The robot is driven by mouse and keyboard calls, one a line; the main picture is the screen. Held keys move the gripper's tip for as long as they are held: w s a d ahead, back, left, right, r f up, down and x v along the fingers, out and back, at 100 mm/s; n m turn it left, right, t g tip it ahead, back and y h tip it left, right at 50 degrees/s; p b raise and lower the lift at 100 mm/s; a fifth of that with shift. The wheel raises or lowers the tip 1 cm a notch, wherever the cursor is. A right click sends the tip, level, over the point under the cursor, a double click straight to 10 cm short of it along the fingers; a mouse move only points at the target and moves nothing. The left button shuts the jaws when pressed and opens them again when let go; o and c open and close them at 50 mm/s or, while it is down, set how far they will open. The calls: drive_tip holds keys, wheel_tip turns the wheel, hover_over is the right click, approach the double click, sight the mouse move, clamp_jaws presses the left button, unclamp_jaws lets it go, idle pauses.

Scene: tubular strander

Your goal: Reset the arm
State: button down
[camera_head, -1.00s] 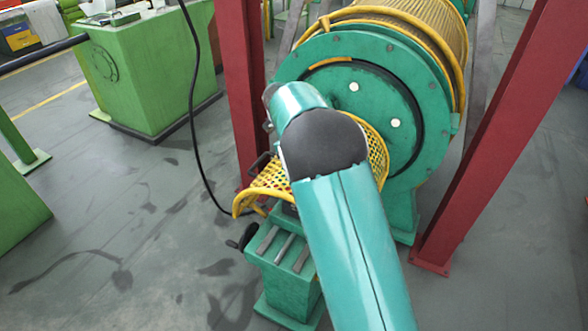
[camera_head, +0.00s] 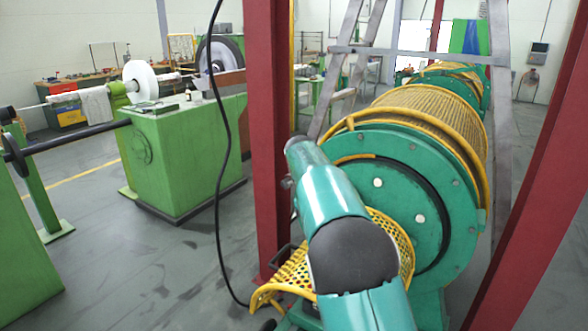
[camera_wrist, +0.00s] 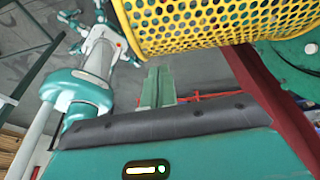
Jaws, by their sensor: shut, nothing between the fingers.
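My teal arm (camera_head: 335,200) with its black elbow joint (camera_head: 352,255) rises from the bottom of the head view and bends up and to the left. It overlaps the teal drum of the strander from this viewpoint; I cannot tell how far apart they are. My gripper does not show clearly in either view. The wrist view is filled below by a teal casing with a black padded edge (camera_wrist: 165,122) and a small lit slot.
The strander's teal end disc (camera_head: 440,215) and yellow mesh guard (camera_head: 285,275) are close ahead, also seen in the wrist view (camera_wrist: 195,25). Red posts (camera_head: 268,120) stand on both sides. A black cable (camera_head: 220,140) hangs left. Grey floor (camera_head: 110,270) is open at left.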

drive_tip(key=s+d+r+n+t+y, duration=0.1)
drive_tip(key=s+d+r+n+t, duration=0.15)
drive_tip(key=s+r+n, duration=0.45)
drive_tip(key=s+d+r+n+t+y, duration=0.1)
drive_tip(key=s+d+r+n+y, duration=0.2)
drive_tip(key=s, duration=0.7)
drive_tip(key=s+f+n+t, duration=0.2)
drive_tip(key=s+n, duration=0.5)
drive_tip(key=s, duration=0.2)
drive_tip(key=s+f+n+t+h, duration=0.1)
drive_tip(key=s+f+n+t, duration=0.1)
drive_tip(key=s+n, duration=0.5)
drive_tip(key=shift+s+d+f, duration=0.2)
drive_tip(key=shift+s+f, duration=0.6)
drive_tip(key=shift+s, duration=0.4)
